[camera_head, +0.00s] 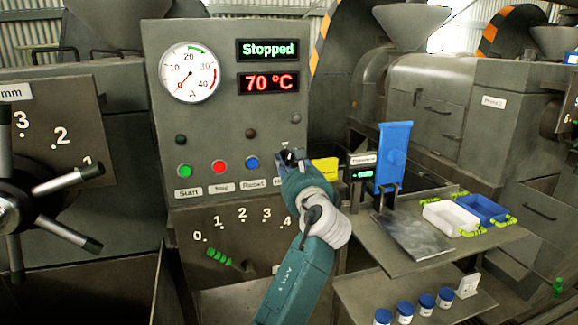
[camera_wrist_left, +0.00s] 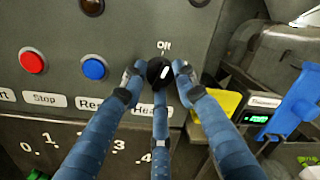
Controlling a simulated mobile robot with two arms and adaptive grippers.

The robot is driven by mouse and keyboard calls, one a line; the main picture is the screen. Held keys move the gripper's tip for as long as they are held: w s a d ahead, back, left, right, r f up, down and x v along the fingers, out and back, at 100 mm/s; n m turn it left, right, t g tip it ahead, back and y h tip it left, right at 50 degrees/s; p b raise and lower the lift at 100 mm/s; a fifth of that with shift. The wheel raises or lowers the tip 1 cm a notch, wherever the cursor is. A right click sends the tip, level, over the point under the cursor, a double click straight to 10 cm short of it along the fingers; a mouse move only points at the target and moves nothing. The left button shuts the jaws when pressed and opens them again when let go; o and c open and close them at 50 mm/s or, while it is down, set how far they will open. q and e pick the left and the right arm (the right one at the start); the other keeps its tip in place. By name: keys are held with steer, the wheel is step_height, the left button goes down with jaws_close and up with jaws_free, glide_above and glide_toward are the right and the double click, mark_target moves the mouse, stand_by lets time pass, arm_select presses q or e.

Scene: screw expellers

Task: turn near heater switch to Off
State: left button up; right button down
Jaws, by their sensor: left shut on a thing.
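My left gripper (camera_wrist_left: 158,78) is shut on the knob, one finger on each side and a third below. In the head view, my left gripper (camera_head: 289,158) is at the panel's lower right, and hides most of the knob. The label below, starting "Hea" (camera_wrist_left: 148,111), is partly covered by the fingers. My right gripper is not in view.
Left of the knob are blue (camera_head: 252,163), red (camera_head: 218,167) and green (camera_head: 184,170) buttons. Displays read "Stopped" (camera_head: 268,49) and "70 °C" (camera_head: 268,83). A yellow object (camera_head: 326,169) and a blue scoop-like piece (camera_head: 393,157) stand close on the right. A side table (camera_head: 440,251) holds trays.

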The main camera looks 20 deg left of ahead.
arm_select(q)
steer(key=shift+r+n+b, duration=0.1)
steer(key=shift+n+b, duration=0.6)
steer(key=shift+n, duration=0.9)
steer(key=shift+r, duration=0.1)
steer(key=o, duration=1.1)
steer(key=shift+w, duration=0.15)
steer(key=shift+o, duration=0.2)
steer(key=shift+w+f, duration=0.1)
steer(key=shift+f, duration=0.1)
steer(key=v, duration=0.7)
steer(key=shift+s+d, duration=0.15)
steer(key=shift+s, duration=0.1)
steer(key=shift+f, duration=0.1)
